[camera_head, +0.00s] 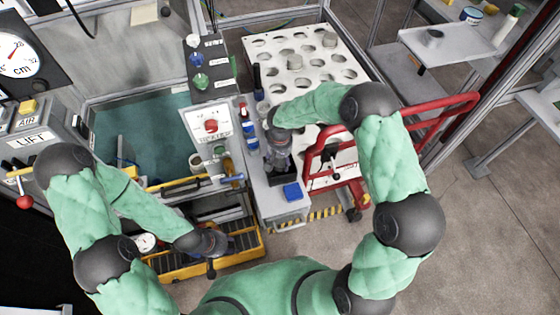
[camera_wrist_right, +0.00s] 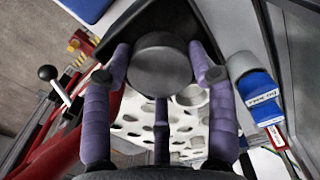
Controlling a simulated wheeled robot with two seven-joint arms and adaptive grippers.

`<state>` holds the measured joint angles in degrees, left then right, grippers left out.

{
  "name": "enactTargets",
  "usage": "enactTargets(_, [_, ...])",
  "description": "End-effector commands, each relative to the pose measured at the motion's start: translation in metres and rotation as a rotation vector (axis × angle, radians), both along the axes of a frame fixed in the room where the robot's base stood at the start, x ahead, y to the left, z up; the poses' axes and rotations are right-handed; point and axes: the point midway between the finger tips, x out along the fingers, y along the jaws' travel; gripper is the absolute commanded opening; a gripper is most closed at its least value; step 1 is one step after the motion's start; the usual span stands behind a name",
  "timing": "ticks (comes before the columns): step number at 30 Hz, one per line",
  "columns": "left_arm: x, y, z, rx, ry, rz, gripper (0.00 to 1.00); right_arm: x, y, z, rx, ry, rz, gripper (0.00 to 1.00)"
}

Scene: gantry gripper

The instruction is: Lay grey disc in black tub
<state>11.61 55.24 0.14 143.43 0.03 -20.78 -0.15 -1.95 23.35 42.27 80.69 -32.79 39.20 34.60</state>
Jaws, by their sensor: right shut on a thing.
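My right gripper (camera_head: 279,160) points down over the narrow grey bench. In the right wrist view its purple fingers (camera_wrist_right: 160,80) are shut around a grey disc (camera_wrist_right: 160,68). The black tub (camera_wrist_right: 180,14) shows right behind the disc in that view; whether the disc touches it I cannot tell. In the head view the tub (camera_head: 273,180) is mostly hidden under my right gripper. My left gripper (camera_head: 212,266) hangs over the yellow-edged cart at lower left, away from the tub; its fingers are too small and dark to read.
A blue block (camera_head: 292,191) lies on the bench close to the tub. Blue-labelled bottles (camera_head: 249,134) stand behind. A white plate with holes (camera_head: 262,44) carries other grey discs (camera_head: 294,62). A red tubular frame (camera_head: 440,112) stands right of the bench.

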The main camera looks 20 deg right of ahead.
Motion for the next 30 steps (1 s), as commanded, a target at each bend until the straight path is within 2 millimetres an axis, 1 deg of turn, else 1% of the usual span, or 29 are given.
enactTargets(7, [0.000,0.000,0.000,0.000,0.000,0.000,0.40,0.001,0.000,0.001,0.000,-0.003,-0.001,0.29])
enactTargets(21, [0.000,0.000,-0.011,0.000,0.000,0.000,0.40,0.001,0.000,-0.012,0.000,-0.003,-0.001,0.29])
enactTargets(24, [0.000,0.000,-0.010,0.000,0.000,0.000,0.40,0.001,0.000,-0.011,0.000,-0.003,-0.001,0.29])
enactTargets(25, [0.000,0.000,-0.010,0.000,0.000,0.000,0.40,0.001,0.000,-0.011,0.000,-0.002,-0.001,0.66])
enactTargets(27, [0.000,0.000,-0.010,0.000,0.000,0.000,0.40,0.001,0.000,-0.011,0.000,-0.002,-0.001,0.81])
enactTargets(30, [0.000,0.000,-0.010,0.000,0.000,0.000,0.40,0.001,0.000,-0.011,0.000,-0.002,-0.001,0.81])
